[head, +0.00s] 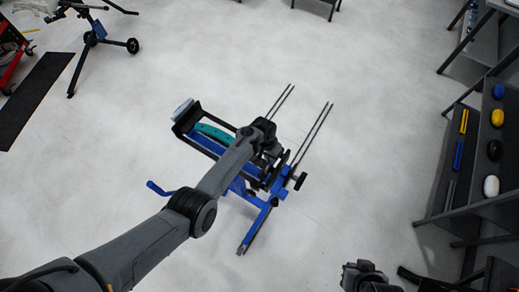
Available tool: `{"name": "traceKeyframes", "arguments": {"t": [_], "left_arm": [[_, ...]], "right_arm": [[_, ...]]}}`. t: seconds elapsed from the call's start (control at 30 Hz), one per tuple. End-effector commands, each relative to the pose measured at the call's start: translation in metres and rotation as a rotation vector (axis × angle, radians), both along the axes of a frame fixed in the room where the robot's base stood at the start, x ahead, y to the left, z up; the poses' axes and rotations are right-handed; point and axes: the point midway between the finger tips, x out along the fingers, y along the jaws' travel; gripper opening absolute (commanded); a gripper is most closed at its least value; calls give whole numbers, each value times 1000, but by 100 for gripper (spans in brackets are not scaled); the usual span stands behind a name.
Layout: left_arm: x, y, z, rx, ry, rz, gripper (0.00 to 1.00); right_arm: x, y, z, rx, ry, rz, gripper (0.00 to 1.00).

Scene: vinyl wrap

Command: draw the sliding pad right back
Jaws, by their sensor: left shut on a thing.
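A blue and black stand (262,213) is in the middle of the head view, on the pale floor. Two pairs of thin dark rails (316,130) reach from it toward the upper right. At its left end is a dark frame with a teal curved piece (213,132) and a pale block (182,109). My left arm crosses over the stand. My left gripper (271,158) is at the near ends of the rails, shut on a part there that seems to be the sliding pad; the wrist hides most of it. My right gripper (366,277) shows at the bottom edge, away from the stand.
A black knob (300,181) and a blue crank handle (158,188) stick out from the stand. A grey shelf unit (489,215) with coloured items stands at the right. Another blue stand (92,38) is at the upper left. Floor around the rails is clear.

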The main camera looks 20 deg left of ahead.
Motion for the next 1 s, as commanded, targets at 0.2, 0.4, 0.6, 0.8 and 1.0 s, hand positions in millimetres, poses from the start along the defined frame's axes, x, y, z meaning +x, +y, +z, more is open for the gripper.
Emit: {"name": "traceKeyframes", "arguments": {"t": [0.2, 0.4, 0.6, 0.8, 1.0], "left_arm": [[-3, -18, 0, 0, -1, -2, 0], [-3, -19, 0, -1, -1, -2, 0], [-3, -18, 0, -1, -1, -2, 38], [-3, -17, 0, 0, -1, 0, 38], [-3, -16, 5, 0, -1, 1, 38]], "right_arm": [[0, 1, 2, 1, 0, 4, 0], [0, 0, 2, -3, 1, 6, 0], [0, 0, 2, -6, 1, 9, 0], [0, -1, 2, -7, 1, 8, 0], [0, 0, 4, -6, 0, 8, 0]]}}
